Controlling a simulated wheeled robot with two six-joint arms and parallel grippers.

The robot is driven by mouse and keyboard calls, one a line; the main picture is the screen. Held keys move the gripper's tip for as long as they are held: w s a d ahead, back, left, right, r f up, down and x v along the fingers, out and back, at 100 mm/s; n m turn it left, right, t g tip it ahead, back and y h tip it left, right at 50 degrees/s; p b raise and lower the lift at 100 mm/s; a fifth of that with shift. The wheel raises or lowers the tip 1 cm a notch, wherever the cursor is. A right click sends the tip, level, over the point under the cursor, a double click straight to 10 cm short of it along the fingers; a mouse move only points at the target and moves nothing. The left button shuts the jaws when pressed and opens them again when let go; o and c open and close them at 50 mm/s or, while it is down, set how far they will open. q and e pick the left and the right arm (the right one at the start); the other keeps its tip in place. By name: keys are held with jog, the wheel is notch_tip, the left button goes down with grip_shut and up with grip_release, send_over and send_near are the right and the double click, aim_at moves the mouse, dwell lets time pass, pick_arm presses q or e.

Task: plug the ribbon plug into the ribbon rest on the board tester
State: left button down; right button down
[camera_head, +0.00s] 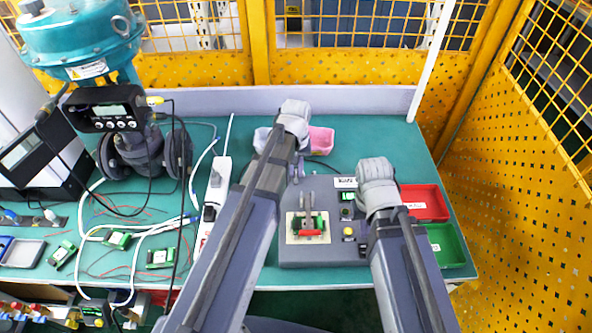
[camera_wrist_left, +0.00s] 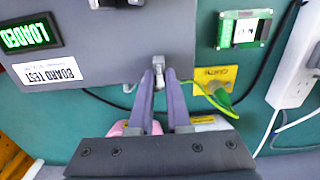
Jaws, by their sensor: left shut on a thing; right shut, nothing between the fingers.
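The board tester (camera_head: 330,183) is a grey box with a "BOARD TEST" label. In the left wrist view the tester (camera_wrist_left: 110,55) lies at the top left, its screen reading "LOADED". My left gripper (camera_head: 297,172) is at the tester's far left edge. In its wrist view the left gripper (camera_wrist_left: 162,82) is shut on a small grey piece (camera_wrist_left: 159,74), apparently the ribbon plug, right at the tester's edge. I cannot tell whether it is seated; the ribbon rest is not clearly distinguishable. My right gripper (camera_head: 379,198) is over the tester's right side, shut and empty, its fingertips largely hidden.
Red (camera_head: 424,202) and green (camera_head: 446,245) trays stand at the right. A pink bin (camera_head: 321,139) is behind the left gripper. A power strip (camera_head: 216,185), cables and loose boards occupy the left.

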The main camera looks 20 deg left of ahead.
pick_arm(q)
jog(key=c, duration=0.8)
grip_release()
jog(key=shift+o, duration=0.3)
jog(key=shift+f, duration=0.1)
jog(key=shift+o, duration=1.4)
notch_tip(320, 180, up, 7)
jog(key=p, duration=0.7)
pick_arm(e)
notch_tip(320, 180, up, 7)
pick_arm(q)
jog(key=s+d+m, duration=0.2)
jog(key=s+d, duration=0.1)
jog(key=s, duration=0.2)
jog(key=s+d+m, duration=0.2)
jog(key=s+d, duration=0.2)
jog(key=s+d+m+y, duration=0.1)
jog(key=s+d+m, duration=0.2)
jog(key=s, duration=0.2)
jog(key=shift+s+d, duration=0.3)
jog(key=shift+s, duration=0.05)
